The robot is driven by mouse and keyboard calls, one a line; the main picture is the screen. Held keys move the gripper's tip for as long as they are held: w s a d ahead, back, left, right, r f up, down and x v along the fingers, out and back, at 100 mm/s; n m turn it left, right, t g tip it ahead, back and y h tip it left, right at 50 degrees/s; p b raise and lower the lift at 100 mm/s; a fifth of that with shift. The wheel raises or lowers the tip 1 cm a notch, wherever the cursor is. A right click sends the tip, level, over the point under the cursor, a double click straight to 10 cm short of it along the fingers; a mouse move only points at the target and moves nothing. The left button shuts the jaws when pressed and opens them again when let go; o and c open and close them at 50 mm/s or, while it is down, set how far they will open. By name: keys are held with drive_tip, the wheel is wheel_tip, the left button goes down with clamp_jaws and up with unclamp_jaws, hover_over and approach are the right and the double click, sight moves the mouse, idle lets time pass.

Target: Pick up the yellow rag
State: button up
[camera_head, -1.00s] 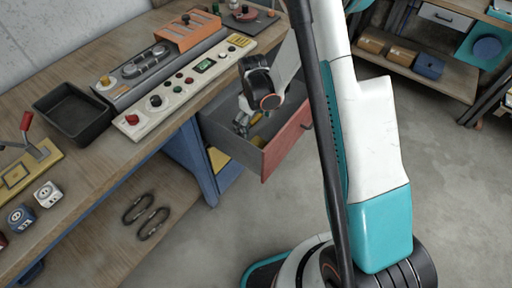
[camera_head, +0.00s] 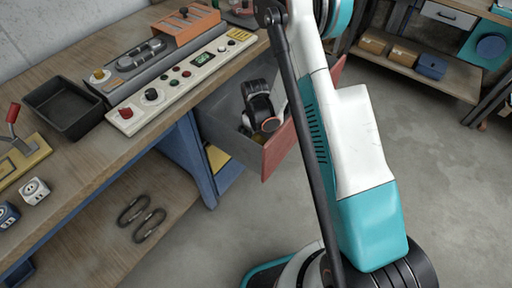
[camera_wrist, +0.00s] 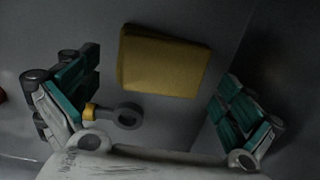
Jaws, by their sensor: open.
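The yellow rag (camera_wrist: 163,62) lies folded flat on the grey floor of the open drawer, ahead of my gripper and between the lines of its fingers in the wrist view. My gripper (camera_wrist: 160,108) is open, with its teal-padded fingers wide apart and nothing between them gripped. In the head view my wrist reaches down into the open drawer (camera_head: 278,152), which has a red front. The rag and the fingertips are hidden there by my arm and the drawer wall.
A small grey ring-shaped item with a yellow end (camera_wrist: 112,115) lies near the left finger. Drawer walls stand close around my gripper. The workbench (camera_head: 95,150) above carries a black tray (camera_head: 65,108) and a control panel (camera_head: 180,85).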

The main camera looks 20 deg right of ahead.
drive_tip(key=shift+f, duration=0.85)
drive_tip(key=shift+r, duration=0.1)
drive_tip(key=c, duration=1)
drive_tip(key=shift+r, duration=0.1)
wheel_tip(320, 180, up, 20)
drive_tip(key=p, duration=0.7)
